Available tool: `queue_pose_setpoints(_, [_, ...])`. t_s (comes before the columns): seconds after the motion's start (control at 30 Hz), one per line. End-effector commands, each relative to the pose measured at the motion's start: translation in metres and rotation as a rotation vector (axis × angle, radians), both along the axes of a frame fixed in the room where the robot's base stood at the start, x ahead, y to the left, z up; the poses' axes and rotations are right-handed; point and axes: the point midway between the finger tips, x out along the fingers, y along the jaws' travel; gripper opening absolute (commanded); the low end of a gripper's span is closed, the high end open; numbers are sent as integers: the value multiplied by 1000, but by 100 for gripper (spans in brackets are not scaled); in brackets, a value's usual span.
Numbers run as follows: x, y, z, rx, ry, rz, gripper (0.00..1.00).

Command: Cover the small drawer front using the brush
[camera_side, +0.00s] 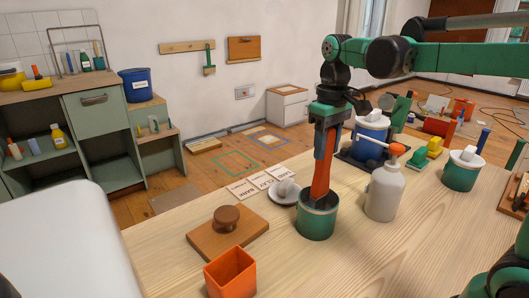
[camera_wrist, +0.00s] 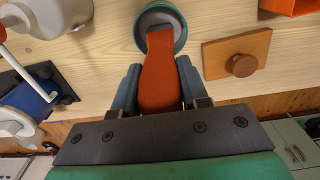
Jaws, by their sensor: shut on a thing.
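The small drawer front (camera_side: 248,228) is a flat brown wooden panel with a round knob (camera_side: 227,214), lying on the light wooden table. It also shows at the right of the wrist view (camera_wrist: 220,60). My gripper (camera_side: 322,145) is shut on the orange handle of the brush (camera_side: 321,178); in the wrist view both fingers (camera_wrist: 160,88) flank the handle. The brush points down, slightly tilted, into the green pot (camera_side: 317,224). Its bristles are hidden inside the pot. The drawer front lies left of the pot in the side view, apart from the brush.
An orange square cup (camera_side: 231,274) stands in front of the drawer front. A small dish (camera_side: 276,195) and lettered cards (camera_side: 258,183) lie behind.

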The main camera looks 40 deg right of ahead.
Motion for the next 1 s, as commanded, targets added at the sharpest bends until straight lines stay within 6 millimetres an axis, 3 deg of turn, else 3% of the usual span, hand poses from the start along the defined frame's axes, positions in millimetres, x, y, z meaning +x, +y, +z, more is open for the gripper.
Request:
queue_pose_setpoints(0.6, [0, 0, 81, 0, 0, 0, 0])
queue_pose_setpoints(1.0, [-1, 0, 87, 0, 0, 0, 0])
